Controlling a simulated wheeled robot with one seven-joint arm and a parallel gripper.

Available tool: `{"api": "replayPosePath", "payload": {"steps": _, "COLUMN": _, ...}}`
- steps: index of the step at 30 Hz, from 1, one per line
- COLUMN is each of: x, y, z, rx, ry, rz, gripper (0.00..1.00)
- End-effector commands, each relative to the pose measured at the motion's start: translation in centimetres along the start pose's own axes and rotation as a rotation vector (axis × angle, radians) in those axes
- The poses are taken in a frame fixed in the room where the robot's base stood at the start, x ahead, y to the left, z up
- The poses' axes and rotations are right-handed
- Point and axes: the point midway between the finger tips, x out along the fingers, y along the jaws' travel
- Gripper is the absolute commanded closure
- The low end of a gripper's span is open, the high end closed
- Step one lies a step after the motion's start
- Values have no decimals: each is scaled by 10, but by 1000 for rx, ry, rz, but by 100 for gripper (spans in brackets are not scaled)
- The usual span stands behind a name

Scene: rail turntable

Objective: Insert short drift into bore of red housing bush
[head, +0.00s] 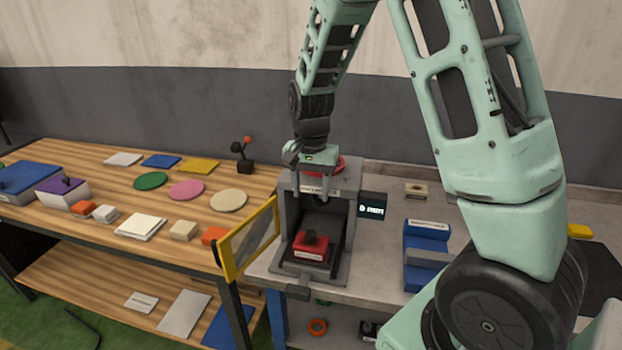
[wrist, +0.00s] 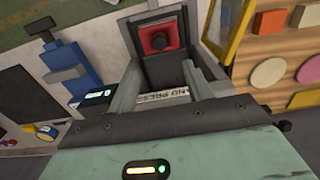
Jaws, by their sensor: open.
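The red housing block (head: 310,247) sits inside the open-fronted grey hand press, with a label on its front. A dark round piece (head: 313,238) stands up on its top; I cannot tell whether it is the bush or the drift. In the wrist view the red housing (wrist: 148,41) and the dark piece (wrist: 159,40) show in the press opening. My gripper (head: 314,170) is open at the top of the press, above and apart from the housing. I cannot identify a separate short drift.
The press (head: 343,225) has a yellow-framed guard (head: 250,238) swung out at its left and a small display (head: 372,205) at its right. A blue labelled stand (head: 427,240) is on the grey bench. A wooden table (head: 110,195) at left holds discs, blocks and plates.

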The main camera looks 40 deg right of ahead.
Motion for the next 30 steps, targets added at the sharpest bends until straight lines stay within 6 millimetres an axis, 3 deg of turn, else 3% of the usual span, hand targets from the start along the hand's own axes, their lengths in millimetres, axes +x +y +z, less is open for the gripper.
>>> {"api": "replayPosePath", "payload": {"steps": 3, "x": -19, "y": -1, "z": 0, "rx": -2, "ry": 2, "rz": -2, "gripper": 49}}
{"api": "replayPosePath", "payload": {"steps": 9, "x": -35, "y": 0, "z": 0, "rx": -1, "ry": 0, "rz": 1, "gripper": 49}}
{"api": "replayPosePath", "payload": {"steps": 30, "x": -36, "y": 0, "z": 0, "rx": -1, "ry": -1, "rz": 1, "gripper": 49}}
